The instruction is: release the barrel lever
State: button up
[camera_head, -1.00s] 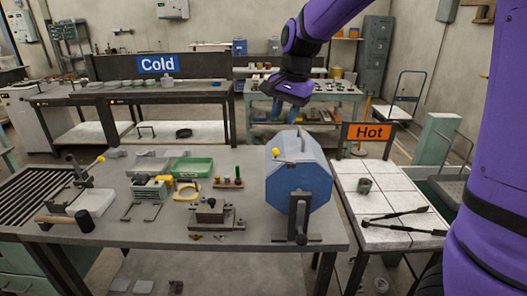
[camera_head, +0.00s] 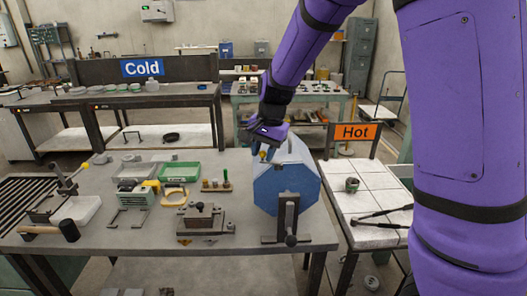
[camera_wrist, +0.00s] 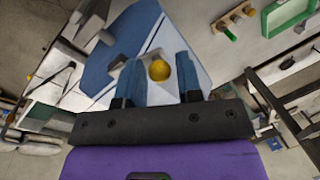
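The blue eight-sided barrel (camera_head: 287,188) stands on the grey workbench at its right end. Its lever ends in a yellow ball knob (camera_head: 263,156), seen at the barrel's upper left. My gripper (camera_head: 258,147) is at the knob, pointing down, and partly hides the lever. In the wrist view the yellow knob (camera_wrist: 159,70) shows between the two fingers of my gripper (camera_wrist: 156,72). The fingers stand apart, with a gap visible on either side of the knob. The blue barrel (camera_wrist: 117,55) fills the view behind them. The lever's arm is hard to make out.
A dark bracket with a handle (camera_head: 288,216) stands at the barrel's front. A green tray (camera_head: 180,172), a yellow ring and a hammer (camera_head: 52,231) lie to the left on the bench. The white-topped Hot table (camera_head: 375,197) with long tongs is to the right.

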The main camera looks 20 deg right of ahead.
grip_shut()
jog(key=shift+s+a+n+g, duration=0.15)
jog(key=shift+s+n, duration=0.15)
jog(key=shift+n, duration=0.5)
jog(key=shift+s+a+n+g, duration=0.15)
jog(key=shift+s+n, duration=0.1)
jog(key=shift+n, duration=0.55)
grip_release()
jog(key=shift+r, duration=0.1)
notch_tip(320, 180, up, 10)
jog(key=d, duration=0.1)
jog(key=shift+s+d+r, duration=0.2)
jog(key=shift+s+d, duration=0.2)
jog(key=shift+s, duration=0.05)
